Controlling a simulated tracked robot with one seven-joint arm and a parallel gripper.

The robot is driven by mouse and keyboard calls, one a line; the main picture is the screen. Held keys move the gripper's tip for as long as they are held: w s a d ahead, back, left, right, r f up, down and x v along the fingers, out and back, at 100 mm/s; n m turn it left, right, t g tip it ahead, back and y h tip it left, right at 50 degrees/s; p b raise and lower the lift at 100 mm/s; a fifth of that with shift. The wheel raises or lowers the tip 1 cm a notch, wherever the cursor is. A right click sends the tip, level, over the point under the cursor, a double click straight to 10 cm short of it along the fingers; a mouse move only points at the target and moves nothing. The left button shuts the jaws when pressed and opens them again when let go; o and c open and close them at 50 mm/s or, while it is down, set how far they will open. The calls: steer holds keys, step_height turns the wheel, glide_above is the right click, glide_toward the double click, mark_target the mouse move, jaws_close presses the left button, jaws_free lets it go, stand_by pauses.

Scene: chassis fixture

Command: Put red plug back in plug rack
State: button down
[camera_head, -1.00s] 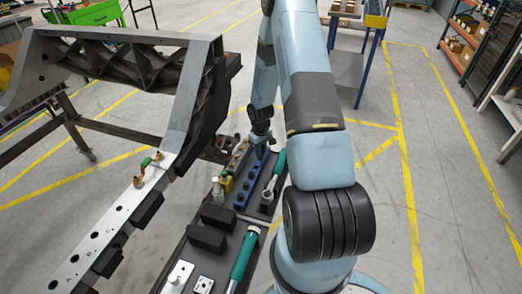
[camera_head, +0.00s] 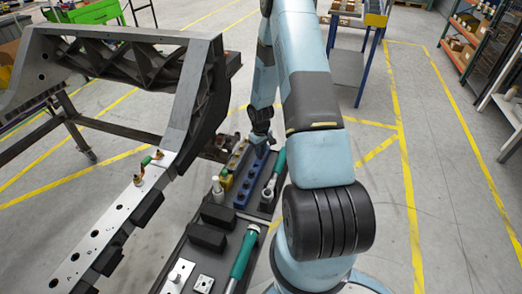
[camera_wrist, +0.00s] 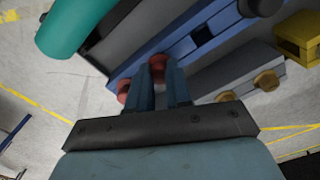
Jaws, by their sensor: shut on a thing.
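The red plug (camera_wrist: 157,61) is between the fingertips of my gripper (camera_wrist: 159,80) in the wrist view. My gripper is shut on it. The plug is at the blue plug rack (camera_wrist: 202,33); I cannot tell how deep it sits in a hole. A second red plug (camera_wrist: 124,91) is just left of the fingers, near the rack's end. In the head view my gripper (camera_head: 262,138) is over the far end of the blue rack (camera_head: 243,190), and the held plug is hidden there.
A grey rack with brass plugs (camera_wrist: 266,80) lies beside the blue one. A yellow block (camera_wrist: 298,38) and a green-handled tool (camera_wrist: 75,28) are near. In the head view, the chassis beam (camera_head: 110,210) runs left of the dark tool tray (camera_head: 185,245).

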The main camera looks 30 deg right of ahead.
steer(key=c, duration=1)
jaws_free()
steer(key=shift+o, duration=0.2)
steer(key=shift+c, duration=0.2)
steer(key=shift+r, duration=3.5)
